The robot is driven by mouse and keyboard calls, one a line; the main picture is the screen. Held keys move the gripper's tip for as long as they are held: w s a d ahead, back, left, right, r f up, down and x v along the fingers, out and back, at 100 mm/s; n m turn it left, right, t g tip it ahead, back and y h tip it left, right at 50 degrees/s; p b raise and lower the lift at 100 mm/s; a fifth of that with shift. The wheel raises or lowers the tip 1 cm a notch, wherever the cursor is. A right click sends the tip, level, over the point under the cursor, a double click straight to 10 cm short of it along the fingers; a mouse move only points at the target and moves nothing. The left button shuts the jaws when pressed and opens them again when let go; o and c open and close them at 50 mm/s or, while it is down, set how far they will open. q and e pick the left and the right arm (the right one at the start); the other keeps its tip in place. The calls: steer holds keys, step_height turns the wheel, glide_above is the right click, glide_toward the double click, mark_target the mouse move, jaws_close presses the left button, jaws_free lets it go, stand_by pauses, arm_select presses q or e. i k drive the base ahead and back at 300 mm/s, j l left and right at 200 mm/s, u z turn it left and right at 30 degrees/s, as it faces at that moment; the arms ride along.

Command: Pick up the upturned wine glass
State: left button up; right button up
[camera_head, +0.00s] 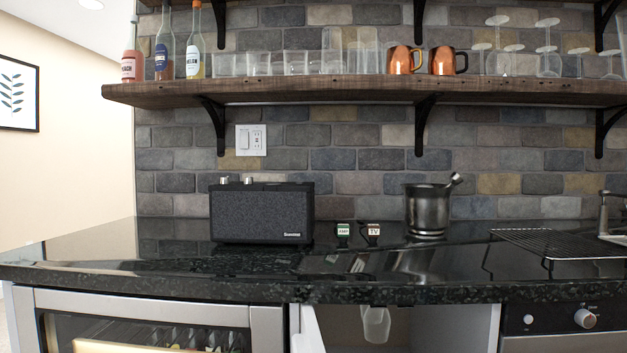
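Several clear upturned stemmed glasses stand at the right of the wooden shelf, bowls down and round feet up. One is a taller upturned wine glass (548,64). Another upturned glass (498,62) is to its left, and others overlap beside them. A clear glass (376,326) also shows below the counter's front edge, before the open cabinet space; its upper part is hard to make out. I cannot tell which glass is the task's one. Neither of my grippers is in view.
The black counter (400,285) holds a black speaker (262,212), two small labelled items, a metal bucket (428,212) and a wire rack (555,243). The shelf (330,90) also bears bottles, tumblers and copper mugs (402,60). The counter's front middle is mostly clear.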

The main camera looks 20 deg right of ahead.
mark_target(549, 64)
steer(key=z, duration=1.9)
